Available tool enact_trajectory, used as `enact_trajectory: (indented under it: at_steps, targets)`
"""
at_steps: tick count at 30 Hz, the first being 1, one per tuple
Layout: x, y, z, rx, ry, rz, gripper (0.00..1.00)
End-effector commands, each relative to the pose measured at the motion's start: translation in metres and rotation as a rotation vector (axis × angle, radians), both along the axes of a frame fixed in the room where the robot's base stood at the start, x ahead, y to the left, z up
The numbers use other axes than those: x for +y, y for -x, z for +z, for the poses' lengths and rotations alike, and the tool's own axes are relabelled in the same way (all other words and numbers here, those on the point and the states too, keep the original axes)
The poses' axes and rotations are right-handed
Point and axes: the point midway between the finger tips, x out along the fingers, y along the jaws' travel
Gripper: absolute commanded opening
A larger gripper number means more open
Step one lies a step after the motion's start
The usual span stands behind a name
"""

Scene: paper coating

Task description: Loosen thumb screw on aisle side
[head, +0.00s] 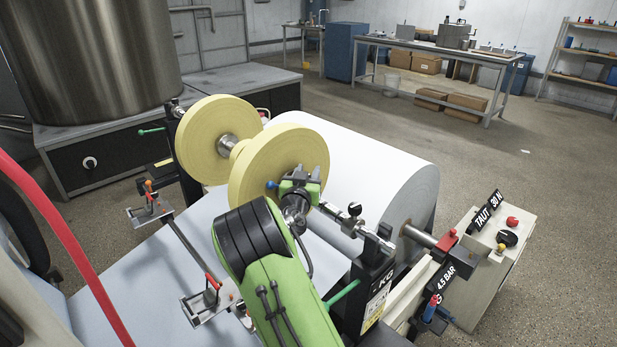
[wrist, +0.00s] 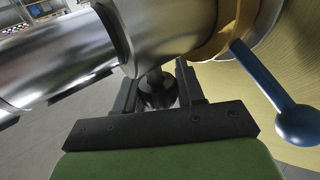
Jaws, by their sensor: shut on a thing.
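A dark thumb screw (wrist: 157,88) sits under a silver collar on the shaft in the wrist view. My gripper (wrist: 158,84) has one finger on each side of the screw and is shut on it. In the head view my gripper (head: 304,177) is at the near end face of the front yellow roll (head: 265,172), on the shaft. The screw itself is hidden there. A blue lever with a ball end (wrist: 298,125) stands close to the right finger, against the yellow roll face.
A large white paper roll (head: 375,160) lies behind. A control box (head: 490,265) stands right. Open floor lies beyond it.

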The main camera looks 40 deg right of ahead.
Motion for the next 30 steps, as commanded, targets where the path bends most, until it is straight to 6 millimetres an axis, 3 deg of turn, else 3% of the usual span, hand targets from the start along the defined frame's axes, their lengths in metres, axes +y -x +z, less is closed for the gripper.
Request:
enact_trajectory:
  at_steps: [9, 30]
  targets:
    - [0.0017, -0.0013, 0.0058, 0.004, -0.002, 0.219, 0.08]
    - [0.0077, -0.0043, 0.0065, 0.009, 0.002, 0.526, 0.08]
